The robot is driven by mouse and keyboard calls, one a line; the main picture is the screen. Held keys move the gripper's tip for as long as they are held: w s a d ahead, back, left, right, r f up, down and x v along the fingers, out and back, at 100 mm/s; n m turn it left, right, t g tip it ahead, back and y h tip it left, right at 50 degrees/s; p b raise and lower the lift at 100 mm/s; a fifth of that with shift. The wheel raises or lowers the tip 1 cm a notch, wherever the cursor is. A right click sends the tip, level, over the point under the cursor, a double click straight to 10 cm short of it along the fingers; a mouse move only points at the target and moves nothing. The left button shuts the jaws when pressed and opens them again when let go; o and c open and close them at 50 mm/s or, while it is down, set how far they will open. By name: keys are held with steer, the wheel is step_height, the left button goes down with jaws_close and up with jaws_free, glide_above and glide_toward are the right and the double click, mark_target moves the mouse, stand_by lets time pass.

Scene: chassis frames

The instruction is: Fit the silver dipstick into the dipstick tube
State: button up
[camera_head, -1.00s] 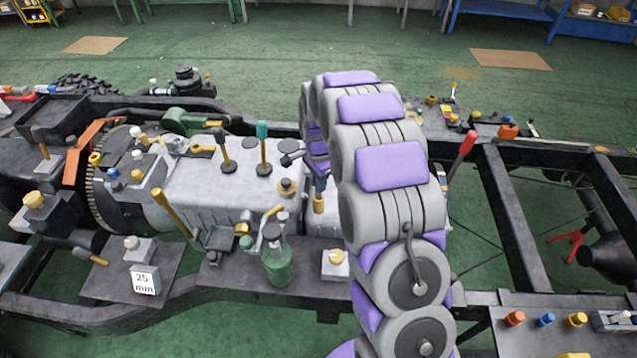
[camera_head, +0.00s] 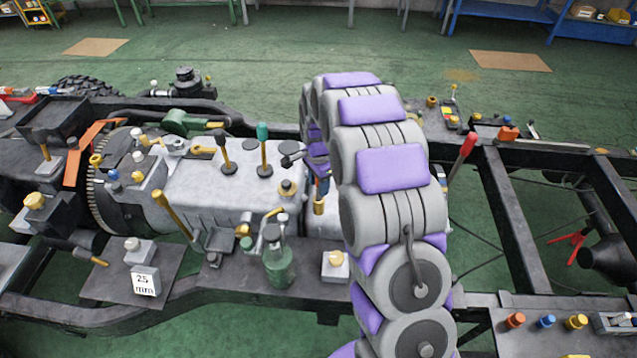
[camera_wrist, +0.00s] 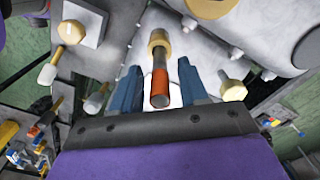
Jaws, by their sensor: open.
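In the wrist view, my gripper (camera_wrist: 160,92) is open, with one blue finger on each side of a short rod (camera_wrist: 160,82). The rod has an orange-red band, a darker section and a grey-brown rounded end toward the camera. Its far end meets a brass collar (camera_wrist: 158,40), which looks like the mouth of the dipstick tube. I cannot tell for sure whether this rod is the silver dipstick, or how deep it sits. In the head view, my gripper (camera_head: 321,187) is partly hidden by my arm, just above a brass tube (camera_head: 319,206) beside the grey gearbox housing.
The grey housing (camera_head: 215,190) carries upright levers with black and teal knobs. A green bottle (camera_head: 279,266) and a brass-capped block (camera_head: 335,265) stand on the near plate. A red-handled lever (camera_head: 462,157) rises right of my arm. Open frame gaps lie farther right.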

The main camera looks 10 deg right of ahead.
step_height(320, 180, up, 11)
steer(key=shift+r+p, duration=0.1)
steer(key=shift+p, duration=0.95)
steer(key=shift+s+r, duration=0.2)
steer(key=shift+r, duration=0.25)
steer(key=s+r+n+g, duration=0.1)
steer(key=s+r+n, duration=0.3)
steer(key=s, duration=0.7)
steer(key=s+r+n, duration=0.4)
steer(key=s+r, duration=0.1)
steer(key=s, duration=0.6)
steer(key=s+f+n, duration=0.2)
steer(key=s+n, duration=0.4)
steer(key=s, duration=1.3)
steer(key=shift+s+g, duration=0.4)
steer(key=shift+o, duration=0.2)
